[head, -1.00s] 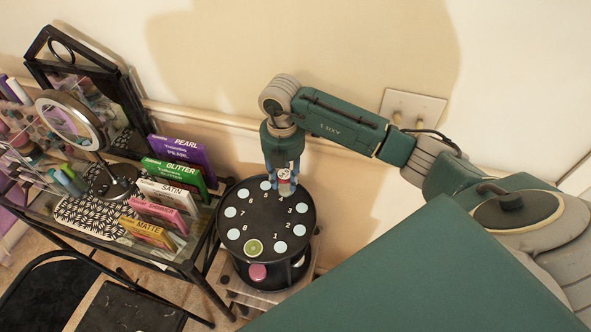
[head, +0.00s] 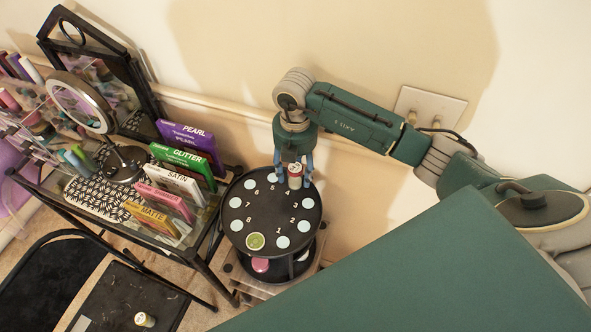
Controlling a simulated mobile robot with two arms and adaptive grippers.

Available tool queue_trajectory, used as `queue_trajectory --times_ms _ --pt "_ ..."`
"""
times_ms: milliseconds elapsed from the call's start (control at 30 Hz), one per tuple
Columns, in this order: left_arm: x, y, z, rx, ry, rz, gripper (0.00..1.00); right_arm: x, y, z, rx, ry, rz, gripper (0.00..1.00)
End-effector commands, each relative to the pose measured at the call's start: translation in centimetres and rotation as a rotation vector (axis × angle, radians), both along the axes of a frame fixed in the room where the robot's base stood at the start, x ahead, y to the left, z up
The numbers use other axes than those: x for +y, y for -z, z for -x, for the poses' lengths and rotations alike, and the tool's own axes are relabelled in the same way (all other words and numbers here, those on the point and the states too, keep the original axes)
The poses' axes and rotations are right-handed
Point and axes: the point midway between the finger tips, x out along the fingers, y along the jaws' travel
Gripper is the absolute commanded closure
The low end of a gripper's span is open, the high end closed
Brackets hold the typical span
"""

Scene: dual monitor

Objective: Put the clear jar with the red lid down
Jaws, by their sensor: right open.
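The clear jar with the red lid (head: 295,170) stands upright at the back right of the black round turntable (head: 265,213), near the spot past number 3. Its body looks pale and its lid reddish. My right gripper (head: 293,177) points down over it with its blue fingers spread, one on each side of the jar. The jar's exact contact with the top is too small to tell. My left gripper is not in view.
A green-topped item (head: 255,241) sits on the turntable's front spot, and a pink item (head: 260,265) is on the lower tier. Several palette boxes (head: 180,180) stand on the left table beside a round mirror (head: 78,103). Several spots on the turntable's top are empty.

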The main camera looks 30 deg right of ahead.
Motion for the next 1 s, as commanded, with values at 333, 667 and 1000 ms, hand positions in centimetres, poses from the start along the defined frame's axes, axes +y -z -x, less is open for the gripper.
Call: queue_trajectory --times_ms 333,667,1000 --pt "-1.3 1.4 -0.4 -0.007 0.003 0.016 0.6 0.0 -4.6 -0.2 -0.007 -0.001 0.0 0.5" --pt "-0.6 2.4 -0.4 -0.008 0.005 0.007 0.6 0.0 -11.2 -0.1 -0.004 0.0 0.002 0.5" --pt "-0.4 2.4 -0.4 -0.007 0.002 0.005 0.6 0.0 -12.4 0.0 0.0 0.0 -0.001 0.5"
